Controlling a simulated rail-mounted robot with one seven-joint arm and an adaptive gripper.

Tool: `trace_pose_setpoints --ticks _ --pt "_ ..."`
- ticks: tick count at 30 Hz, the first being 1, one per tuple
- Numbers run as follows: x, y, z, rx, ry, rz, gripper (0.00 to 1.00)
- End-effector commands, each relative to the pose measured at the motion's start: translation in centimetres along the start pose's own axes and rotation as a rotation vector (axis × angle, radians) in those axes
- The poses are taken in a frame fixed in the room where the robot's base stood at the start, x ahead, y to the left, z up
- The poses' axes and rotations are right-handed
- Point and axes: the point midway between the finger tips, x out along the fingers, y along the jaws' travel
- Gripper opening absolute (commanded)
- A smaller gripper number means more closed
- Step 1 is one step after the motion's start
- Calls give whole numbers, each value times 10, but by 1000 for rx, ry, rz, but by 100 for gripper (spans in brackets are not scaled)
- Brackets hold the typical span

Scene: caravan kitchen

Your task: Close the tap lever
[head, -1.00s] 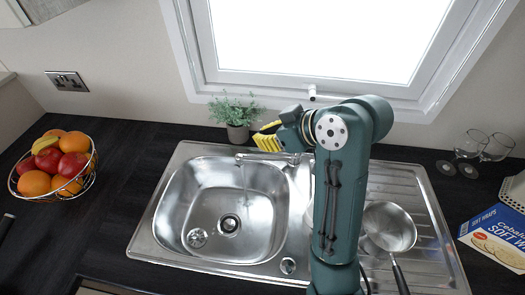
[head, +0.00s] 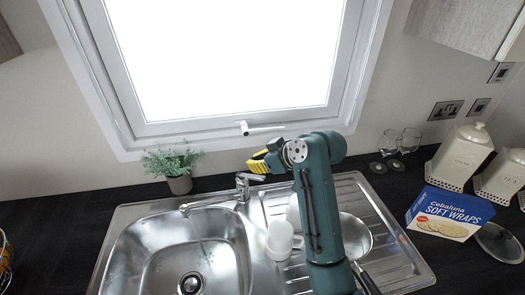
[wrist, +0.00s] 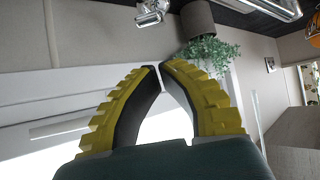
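The chrome tap (head: 242,188) stands at the back edge of the sink, its spout reaching left over the basin. Its short lever (head: 250,177) sits on top and points right in the head view. My gripper (head: 256,163), with yellow ridged fingers, is just above and behind the lever, and I cannot tell whether they touch. In the wrist view the fingertips (wrist: 159,66) meet or nearly meet, with nothing seen between them. Chrome tap parts (wrist: 152,12) show at the top of that view, apart from the fingers.
A potted plant (head: 175,165) stands left of the tap, under the window (head: 225,70). White cups (head: 281,240) and a pan (head: 355,236) lie on the drainer near my arm. Wine glasses (head: 388,148) and a wraps box (head: 448,214) stand to the right.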

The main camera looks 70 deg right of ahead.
Motion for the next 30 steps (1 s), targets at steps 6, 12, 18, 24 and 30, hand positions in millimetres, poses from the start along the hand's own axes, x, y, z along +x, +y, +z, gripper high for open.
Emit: trace_pose_setpoints --ticks 6,12,18,24,30 --pt "4 0 20 0 1 0 0" --pt "5 0 22 0 1 -1 0" --pt "7 0 27 2 17 -1 0" --pt "10 1 50 4 162 1 0" --pt "9 0 58 1 293 1 0"
